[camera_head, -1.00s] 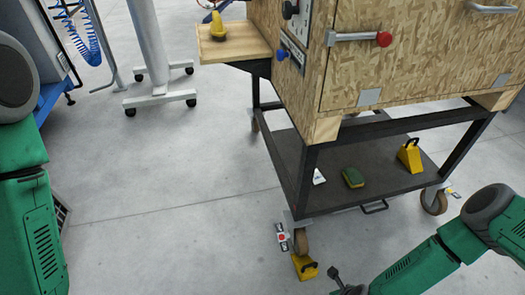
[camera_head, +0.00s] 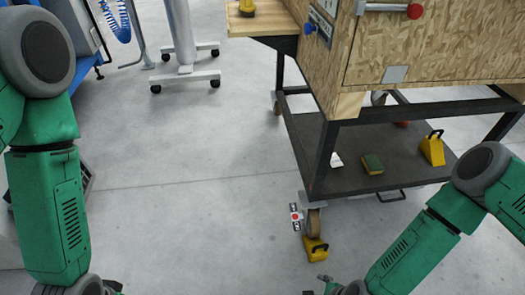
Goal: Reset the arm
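My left arm (camera_head: 52,200) comes in from the left and hangs downward over the floor. Only a dark part of its wrist end shows at the bottom edge; its gripper fingers are out of the frame. My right arm (camera_head: 425,240) reaches from the right edge down toward the bottom middle. A dark part of its wrist end, perhaps of the gripper, shows at the bottom edge, too cut off to read the fingers. Nothing is seen held by either arm.
A wheeled cart (camera_head: 350,180) carries a chipboard box (camera_head: 420,50) with a red-knobbed handle. On its lower shelf are a green-yellow sponge (camera_head: 373,164) and a yellow wedge (camera_head: 433,149). Another yellow wedge (camera_head: 315,249) is by the front wheel. Grey floor (camera_head: 200,220) is clear between my arms.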

